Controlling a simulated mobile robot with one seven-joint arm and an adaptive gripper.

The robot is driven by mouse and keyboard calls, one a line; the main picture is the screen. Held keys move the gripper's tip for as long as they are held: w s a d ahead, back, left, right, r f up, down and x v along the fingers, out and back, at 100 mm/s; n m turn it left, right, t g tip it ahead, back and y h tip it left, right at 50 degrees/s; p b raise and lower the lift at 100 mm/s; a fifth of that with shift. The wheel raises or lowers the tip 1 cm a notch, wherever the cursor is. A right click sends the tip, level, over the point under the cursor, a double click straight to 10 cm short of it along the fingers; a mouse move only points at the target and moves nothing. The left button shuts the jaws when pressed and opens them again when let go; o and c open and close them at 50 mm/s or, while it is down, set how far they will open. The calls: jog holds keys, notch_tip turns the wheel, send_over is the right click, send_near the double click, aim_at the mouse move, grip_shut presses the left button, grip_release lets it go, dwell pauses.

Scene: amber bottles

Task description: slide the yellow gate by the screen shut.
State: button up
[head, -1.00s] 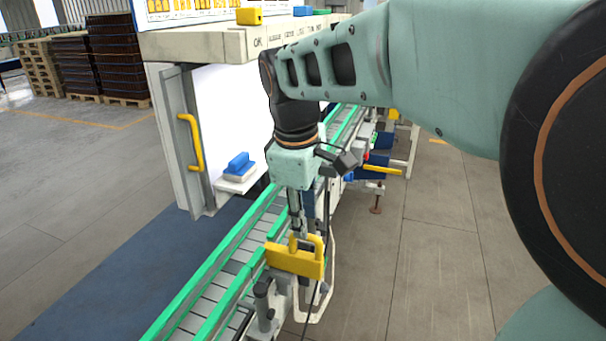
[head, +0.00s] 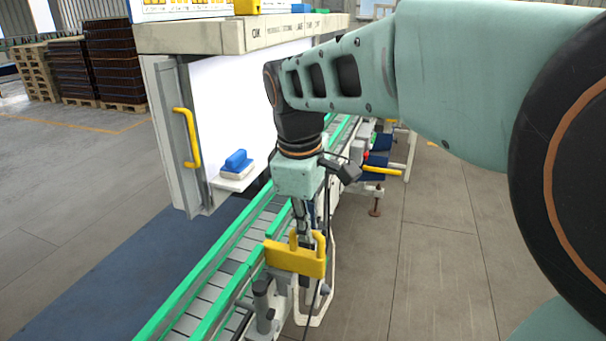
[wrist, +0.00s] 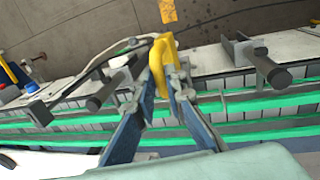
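The yellow gate (head: 295,262) is a flat yellow block with upright handle posts, at the near right side of the conveyor (head: 215,285). The screen (head: 237,98) is the white panel behind, on the conveyor's left. My gripper (head: 306,238) points down at the gate's handle. In the wrist view, the yellow handle (wrist: 160,62) stands between my two fingertips (wrist: 163,84). The fingers lean inward and appear closed against its sides. The gate's lower edge and its mounting are partly hidden.
A dark post (head: 262,300) stands just below the gate. Open floor (head: 440,260) lies to the right.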

grip_shut()
jog(key=shift+w+a+r+p, duration=0.15)
jog(key=shift+a+p, duration=0.15)
jog(key=shift+a, duration=0.05)
jog(key=p, duration=0.2)
send_over(275, 247)
jog(key=shift+d, duration=0.1)
jog(key=o, duration=0.7)
grip_release()
jog(key=shift+w, duration=0.1)
